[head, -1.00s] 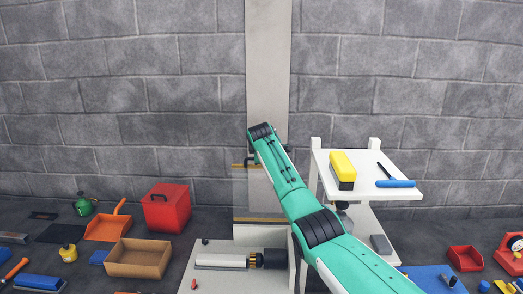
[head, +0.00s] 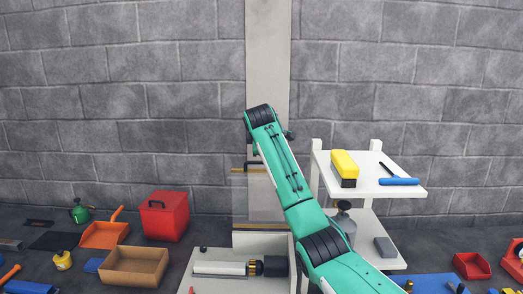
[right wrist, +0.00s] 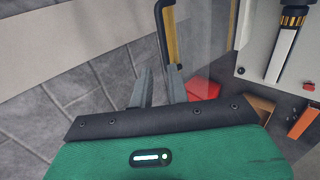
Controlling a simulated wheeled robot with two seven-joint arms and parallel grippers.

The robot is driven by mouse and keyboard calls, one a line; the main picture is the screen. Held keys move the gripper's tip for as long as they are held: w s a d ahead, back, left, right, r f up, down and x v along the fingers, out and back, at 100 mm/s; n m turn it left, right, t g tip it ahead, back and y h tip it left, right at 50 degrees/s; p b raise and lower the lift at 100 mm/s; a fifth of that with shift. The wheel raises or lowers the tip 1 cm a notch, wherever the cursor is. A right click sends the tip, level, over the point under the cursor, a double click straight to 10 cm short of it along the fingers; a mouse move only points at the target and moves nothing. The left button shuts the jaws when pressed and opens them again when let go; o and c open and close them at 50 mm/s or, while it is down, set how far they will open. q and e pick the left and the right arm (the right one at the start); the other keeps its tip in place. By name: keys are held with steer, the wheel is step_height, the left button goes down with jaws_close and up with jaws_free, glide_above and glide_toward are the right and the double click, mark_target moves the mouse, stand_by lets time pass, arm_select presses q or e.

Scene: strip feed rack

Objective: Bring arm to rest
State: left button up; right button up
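My right arm (head: 285,180) comes in from the lower right in the head view and reaches up in front of the wall column. Its gripper is hidden behind the arm there. In the right wrist view my right gripper (right wrist: 160,82) shows two grey fingers standing apart, with nothing seen between them. A yellow-edged bar with a black handle (right wrist: 169,35) lies just beyond the fingertips; I cannot tell whether it touches one. In the head view a clear panel with a yellow top edge (head: 240,170) stands left of my forearm. My left gripper is not in view.
A white shelf stand (head: 400,189) right of my arm holds a yellow brush (head: 344,168) and a blue-handled tool (head: 398,181). A pale base with a cylindrical unit (head: 220,268) stands below. A red box (head: 165,216) and cardboard tray (head: 135,265) are at left.

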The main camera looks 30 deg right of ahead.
steer(key=shift+f, duration=0.1)
